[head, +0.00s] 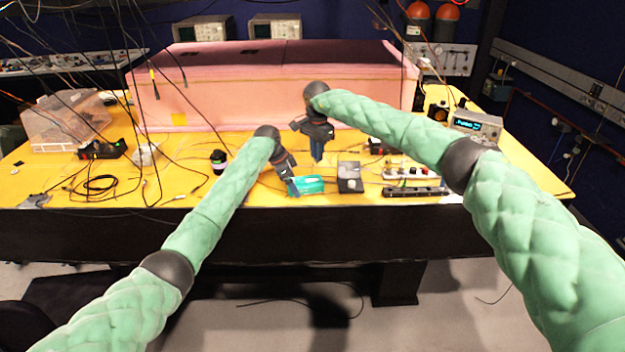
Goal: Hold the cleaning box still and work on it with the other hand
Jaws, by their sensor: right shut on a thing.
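The teal cleaning box (310,184) lies on the yellow table near its front edge, in the middle of the head view. My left gripper (291,185) reaches down to the box's left end, with its fingertips at or against it. The picture is too small to show whether its fingers are open or shut. My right gripper (317,142) points down above and behind the box. It is shut on a small dark blue thing (317,150), which hangs apart from the box. The gripper hides part of that thing.
A grey box with a knob (350,178) stands just right of the cleaning box. A power strip (412,192) lies further right. A dark jar (218,160) and loose cables are to the left. The pink foam enclosure (230,95) blocks the back.

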